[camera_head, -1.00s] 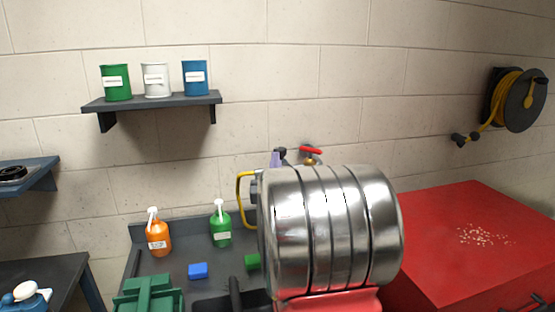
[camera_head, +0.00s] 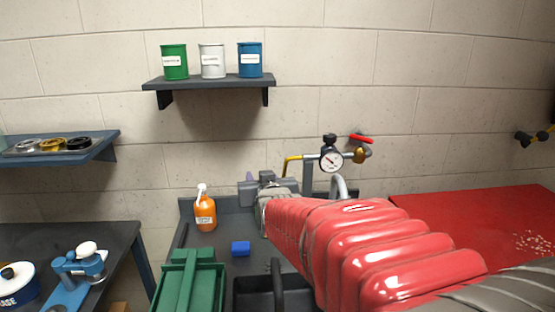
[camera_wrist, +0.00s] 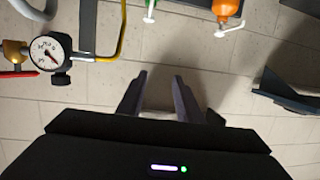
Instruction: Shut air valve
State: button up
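The air valve has a red lever (camera_head: 362,138) and a brass body (camera_head: 359,156). It sits on a pipe at the wall, right of a round gauge (camera_head: 331,160). The lever lies roughly flat in the head view. In the wrist view the lever (camera_wrist: 16,74), brass body (camera_wrist: 14,52) and gauge (camera_wrist: 46,51) are at the left edge. My gripper (camera_head: 248,180) is left of the gauge in the head view, partly hidden by my arm. In the wrist view its two fingers (camera_wrist: 158,88) are apart with nothing between them, clear of the valve.
A yellow pipe (camera_wrist: 123,35) runs between my gripper and the gauge. Below are an orange spray bottle (camera_head: 205,212), a blue block (camera_head: 240,248) and a green crate (camera_head: 190,285) on a dark bench. A shelf (camera_head: 210,84) with cans is above left. A red cabinet (camera_head: 470,215) stands right.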

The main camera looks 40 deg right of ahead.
jog(key=s+a+f+n+g+y, duration=0.4)
jog(key=s+a, duration=0.5)
jog(key=a, duration=0.5)
jog(key=s+a+f+g+y, duration=0.1)
jog(key=s+a+f+g, duration=0.1)
jog(key=s, duration=0.6)
jog(key=s+a+f+n+g+y, duration=0.1)
jog(key=s+a+f+g, duration=0.1)
jog(key=s+a+f, duration=0.2)
jog(key=s+a, duration=0.3)
jog(key=s, duration=0.1)
jog(key=shift+f, duration=0.35)
jog(key=shift+d, duration=0.1)
